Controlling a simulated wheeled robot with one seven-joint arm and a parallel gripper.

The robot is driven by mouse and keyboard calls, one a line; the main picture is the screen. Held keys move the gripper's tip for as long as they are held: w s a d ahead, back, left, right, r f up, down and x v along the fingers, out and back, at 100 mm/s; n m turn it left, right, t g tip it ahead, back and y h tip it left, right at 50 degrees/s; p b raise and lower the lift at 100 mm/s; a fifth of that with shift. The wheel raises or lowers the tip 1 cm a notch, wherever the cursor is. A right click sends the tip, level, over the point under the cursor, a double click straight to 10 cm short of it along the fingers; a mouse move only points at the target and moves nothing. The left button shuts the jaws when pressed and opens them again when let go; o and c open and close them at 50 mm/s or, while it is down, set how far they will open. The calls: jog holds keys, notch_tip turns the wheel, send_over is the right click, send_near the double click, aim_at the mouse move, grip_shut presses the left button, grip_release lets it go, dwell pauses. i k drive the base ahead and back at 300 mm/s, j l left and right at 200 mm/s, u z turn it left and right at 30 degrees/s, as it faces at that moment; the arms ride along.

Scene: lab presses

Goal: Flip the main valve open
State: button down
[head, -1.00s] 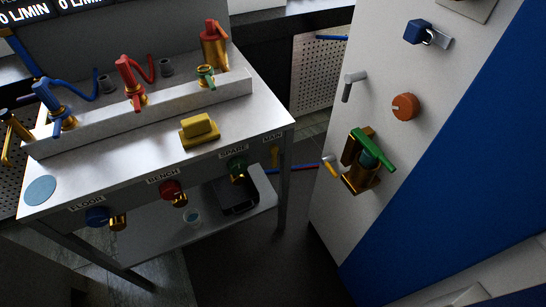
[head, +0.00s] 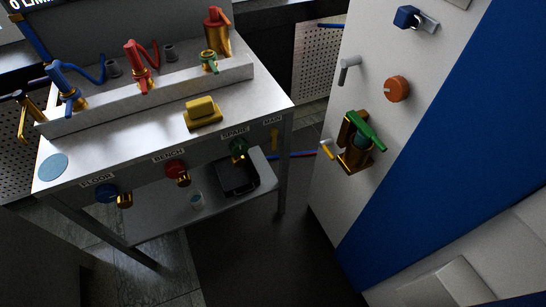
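The label MAIN (head: 272,121) is at the right end of the bench's front panel. Just below it is a small yellow lever (head: 274,139), pointing roughly downward beside the bench's front right leg. It is small and dim, and its valve body is hard to make out.
The FLOOR (head: 107,193), BENCH (head: 175,168) and SPARE (head: 238,147) valves line the same panel. A white cabinet (head: 328,205) with a green-handled brass valve (head: 356,142) stands right. Dark floor (head: 240,245) between them looks clear.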

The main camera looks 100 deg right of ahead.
aim_at(273, 131)
jog(key=j+z, duration=0.4)
jog(key=l+z, duration=0.15)
jog(key=z, duration=0.35)
jog(key=k+l+z, duration=0.1)
jog(key=z, duration=0.35)
jog(key=l+z, duration=0.25)
jog(key=z, duration=0.25)
